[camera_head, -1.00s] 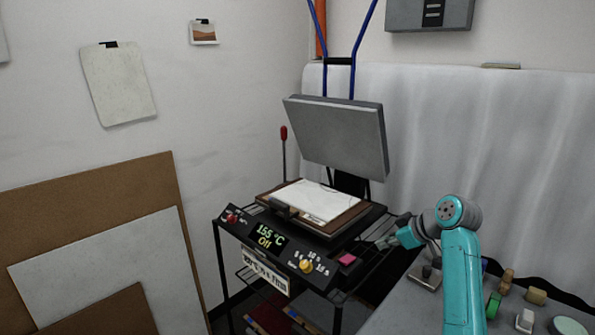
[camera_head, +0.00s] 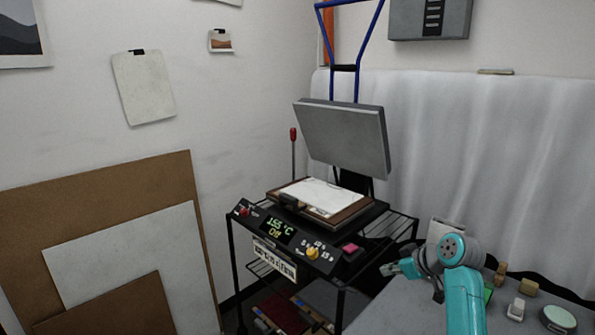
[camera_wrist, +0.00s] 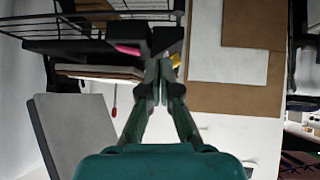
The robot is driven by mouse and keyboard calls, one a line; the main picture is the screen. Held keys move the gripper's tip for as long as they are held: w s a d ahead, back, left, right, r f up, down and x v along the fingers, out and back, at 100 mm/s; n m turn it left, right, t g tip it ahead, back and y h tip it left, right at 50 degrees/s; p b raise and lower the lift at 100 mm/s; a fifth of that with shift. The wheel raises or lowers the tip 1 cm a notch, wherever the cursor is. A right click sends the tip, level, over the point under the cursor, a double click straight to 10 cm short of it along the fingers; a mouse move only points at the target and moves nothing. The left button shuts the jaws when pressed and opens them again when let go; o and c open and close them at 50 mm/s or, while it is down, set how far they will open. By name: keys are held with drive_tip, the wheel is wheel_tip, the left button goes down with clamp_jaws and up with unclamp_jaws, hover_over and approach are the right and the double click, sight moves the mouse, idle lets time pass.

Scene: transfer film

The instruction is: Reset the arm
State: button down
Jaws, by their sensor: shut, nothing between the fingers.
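My gripper (camera_head: 388,270) is at the end of my teal arm, at the lower right of the head view, over the near edge of the grey table. In the wrist view my gripper (camera_wrist: 158,72) has its fingertips together with nothing between them. The heat press (camera_head: 315,225) stands to its left, apart from it, with the grey upper plate (camera_head: 345,138) raised. A board with a white sheet (camera_head: 318,195) lies on the press bed. The press display reads 155 °C and Off.
The grey table (camera_head: 395,310) at the lower right carries several small items, including a white block (camera_head: 516,308) and a round pale-green dish (camera_head: 558,318). The press stands on a black wire rack (camera_head: 400,225). Large boards (camera_head: 130,245) lean on the left wall.

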drive_tip(key=s+a+f+m+t+h, duration=0.1)
drive_tip(key=s+a+f+m, duration=0.15)
drive_tip(key=s+f, duration=0.85)
drive_tip(key=s+a+f+m+t+h, duration=0.1)
drive_tip(key=s+a+f+m+h, duration=0.15)
drive_tip(key=s+f, duration=0.85)
drive_tip(key=s+f+m+t, duration=0.1)
drive_tip(key=s+f+m, duration=0.1)
drive_tip(key=s+f, duration=0.55)
drive_tip(key=s+r+m+t+h, duration=0.1)
drive_tip(key=s+r, duration=0.1)
drive_tip(key=s, duration=0.8)
drive_tip(key=s+r+t+h, duration=0.1)
drive_tip(key=s+r, duration=0.2)
drive_tip(key=s, duration=0.7)
drive_tip(key=s+a+r+t, duration=0.1)
drive_tip(key=s+r+t, duration=0.1)
drive_tip(key=s+r, duration=1.1)
drive_tip(key=shift+s+a+m, duration=0.2)
drive_tip(key=shift+s+m, duration=0.1)
drive_tip(key=shift+s, duration=0.3)
